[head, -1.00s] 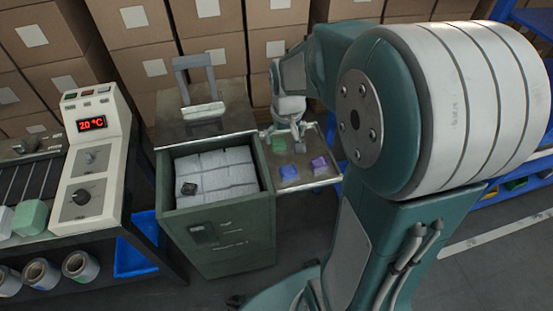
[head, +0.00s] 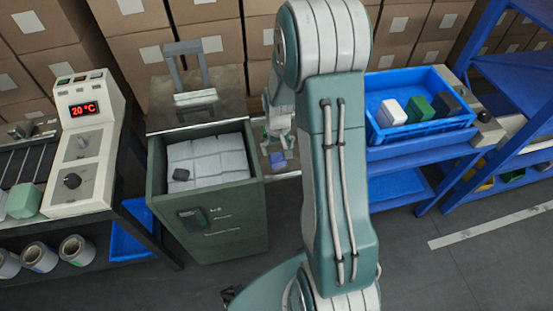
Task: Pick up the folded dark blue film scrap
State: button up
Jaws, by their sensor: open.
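A small blue piece (head: 277,158) lies on a shallow metal side tray (head: 286,174) attached to the right of the green bin; it may be the film scrap, but its folds are too small to make out. My gripper (head: 279,136) is open and points down over this tray, just above and behind the blue piece. No gap or contact between them can be judged. My arm hides the right part of the tray and whatever lies there.
The green bin (head: 222,229) stands left of my arm, with a raised handle behind it. A machine with a red display (head: 84,109) stands at left. A blue crate (head: 428,130) with white, green and dark blocks sits at right. Stacked cartons (head: 213,46) close off the back.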

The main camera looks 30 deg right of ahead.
aim_at(277, 157)
notch_tip(277, 157, down, 4)
jog(key=shift+d, duration=0.15)
jog(key=shift+a+f, duration=0.2)
jog(key=shift+a, duration=0.2)
jog(key=shift+c, duration=1.3)
jog(key=c, duration=0.4)
jog(key=shift+d, duration=0.25)
jog(key=shift+r, duration=0.1)
